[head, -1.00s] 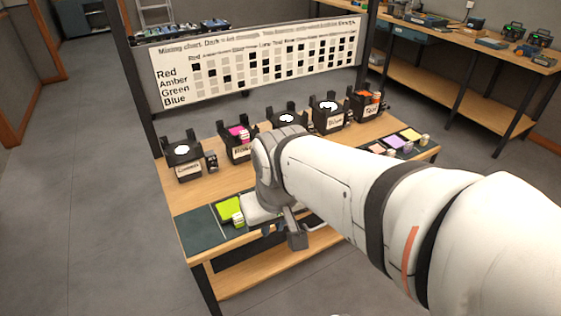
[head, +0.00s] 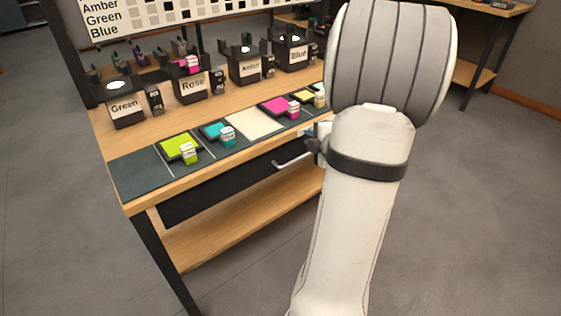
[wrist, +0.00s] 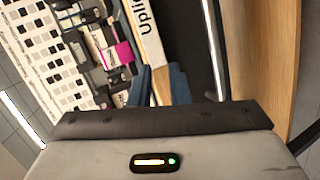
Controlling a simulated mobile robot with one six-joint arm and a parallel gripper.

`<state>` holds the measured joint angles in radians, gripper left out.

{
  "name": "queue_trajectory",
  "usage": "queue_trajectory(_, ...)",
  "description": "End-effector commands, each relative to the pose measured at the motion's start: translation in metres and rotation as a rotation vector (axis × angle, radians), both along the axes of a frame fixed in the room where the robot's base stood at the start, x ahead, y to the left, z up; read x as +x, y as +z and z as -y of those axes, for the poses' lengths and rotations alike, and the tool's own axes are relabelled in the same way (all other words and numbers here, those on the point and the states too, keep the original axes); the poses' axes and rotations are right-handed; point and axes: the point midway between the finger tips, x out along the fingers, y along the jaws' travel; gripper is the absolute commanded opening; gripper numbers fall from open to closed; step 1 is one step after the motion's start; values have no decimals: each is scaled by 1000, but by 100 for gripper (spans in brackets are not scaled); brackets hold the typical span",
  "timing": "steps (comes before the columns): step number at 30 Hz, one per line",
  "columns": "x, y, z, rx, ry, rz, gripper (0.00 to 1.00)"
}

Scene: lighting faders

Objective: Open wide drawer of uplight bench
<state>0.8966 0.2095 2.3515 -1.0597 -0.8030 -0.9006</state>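The uplight bench (head: 104,120) has a wood top, with a dark drawer front (head: 215,188) under its front edge. The drawer looks shut. In the wrist view the handle (wrist: 214,50) runs along the dark drawer front (wrist: 188,45), right of my fingers. My gripper (wrist: 160,85) shows two blue fingers apart with nothing held. It is beside the handle, in front of the bench edge labelled "Upli...", not around the bar. In the head view my arm mostly hides the gripper.
Labelled black lamps, including Green (head: 125,107) and Rose (head: 193,85), stand along the bench top. Coloured gel squares and small blocks lie on a dark front strip (head: 135,176). A lower wood shelf (head: 235,232) is below the drawer. The floor before the bench is clear.

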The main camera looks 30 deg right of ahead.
Motion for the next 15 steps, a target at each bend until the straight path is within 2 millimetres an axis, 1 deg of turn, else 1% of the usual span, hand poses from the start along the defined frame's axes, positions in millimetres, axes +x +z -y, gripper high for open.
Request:
queue_trajectory(1,-8,-37,9,-24,46,27,17)
queue_trajectory(3,-16,-56,14,-62,120,73,17)
queue_trajectory(4,-20,-61,15,-76,147,92,17)
queue_trajectory(7,-31,-76,17,-106,214,145,17)
queue_trajectory(10,-37,-81,17,-123,251,179,17)
queue_trajectory(13,-34,-83,16,-128,266,192,17)
queue_trajectory(15,-25,-85,14,-130,271,193,17)
